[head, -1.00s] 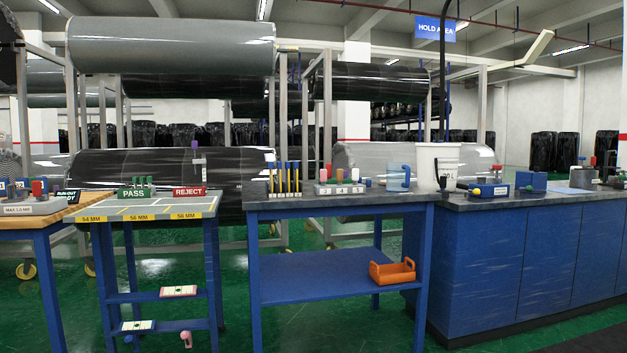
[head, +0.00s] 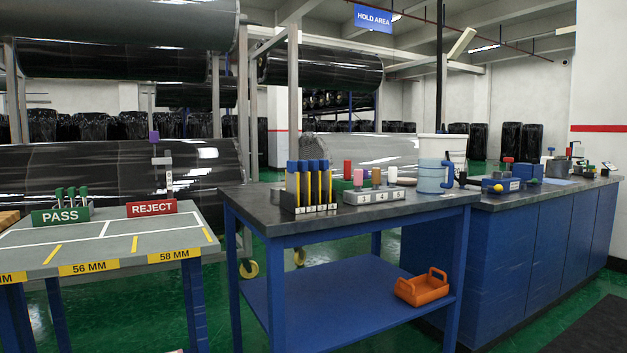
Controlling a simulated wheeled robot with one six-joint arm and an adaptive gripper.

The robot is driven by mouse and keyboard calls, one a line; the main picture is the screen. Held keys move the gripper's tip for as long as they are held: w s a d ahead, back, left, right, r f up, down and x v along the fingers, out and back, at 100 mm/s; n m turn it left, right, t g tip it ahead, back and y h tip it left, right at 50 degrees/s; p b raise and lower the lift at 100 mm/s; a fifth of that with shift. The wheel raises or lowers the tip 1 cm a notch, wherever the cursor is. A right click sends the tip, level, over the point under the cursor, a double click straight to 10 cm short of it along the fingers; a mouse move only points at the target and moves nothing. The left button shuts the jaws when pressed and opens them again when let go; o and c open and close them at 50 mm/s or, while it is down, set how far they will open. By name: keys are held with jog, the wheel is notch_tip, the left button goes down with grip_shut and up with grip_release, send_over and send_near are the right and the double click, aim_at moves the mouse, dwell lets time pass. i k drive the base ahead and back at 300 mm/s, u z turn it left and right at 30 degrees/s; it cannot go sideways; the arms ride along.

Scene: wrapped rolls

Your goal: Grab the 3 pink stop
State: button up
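A grey numbered block (head: 373,197) stands on the dark top of the middle blue table in the head view. Its front labels are small; one looks like a 4. I cannot tell for sure which is the 3 pink stop. My gripper is not in view.
A rack of blue-and-yellow sticks (head: 311,187) stands left of the block, a blue-handled jug (head: 431,177) right of it. An orange tray (head: 422,287) lies on the lower shelf. The PASS/REJECT table (head: 110,240) is at left, the blue cabinet (head: 530,250) at right. Green floor lies between.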

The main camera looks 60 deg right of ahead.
aim_at(358, 182)
jog(key=i, duration=1.2)
jog(key=z, duration=3.4)
jog(key=i, duration=0.5)
jog(key=u, duration=0.1)
